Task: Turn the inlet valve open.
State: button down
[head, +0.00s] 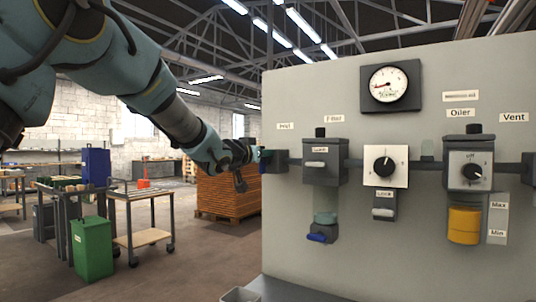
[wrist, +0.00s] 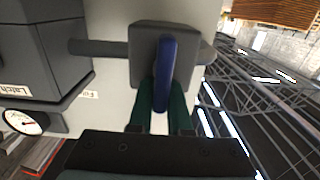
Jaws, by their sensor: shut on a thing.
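The inlet valve is a dark block (head: 277,162) on the pipe at the panel's left edge, under a small label. The valve block (wrist: 143,38) also shows in the wrist view, with a blue lever handle (wrist: 165,62) on its face. The lever lies across the grey pipe (wrist: 92,48). My gripper (head: 260,156) reaches in from the left at the valve. In the wrist view its green fingers (wrist: 163,104) stand either side of the lever's end and are shut on it.
The grey panel (head: 300,230) carries a filter unit (head: 325,165), a knob on a white plate (head: 386,165), a gauge (head: 389,84) and an oiler (head: 470,172) along the pipe. A cart (head: 140,238) and green bin (head: 92,250) stand left on open floor.

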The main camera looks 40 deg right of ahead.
jog(key=shift+f+m+b, duration=0.1)
jog(key=shift+m+b, duration=0.2)
jog(key=shift+b, duration=0.1)
jog(key=shift+s+d+f+m+b, duration=0.1)
jog(key=shift+s+f+m+b, duration=0.3)
jog(key=shift+m+b, duration=2.2)
jog(key=shift+s+d+f+m+b, duration=0.15)
jog(key=shift+s+f+m+b, duration=0.25)
jog(key=shift+m+b, duration=2.2)
jog(key=shift+s+d+f+m+b, duration=0.1)
jog(key=shift+s+f+m+b, duration=0.3)
jog(key=shift+m+b, duration=2.15)
jog(key=shift+m+p, duration=0.8)
jog(key=shift+m, duration=0.25)
jog(key=c, duration=0.9)
grip_release()
jog(key=shift+o, duration=0.2)
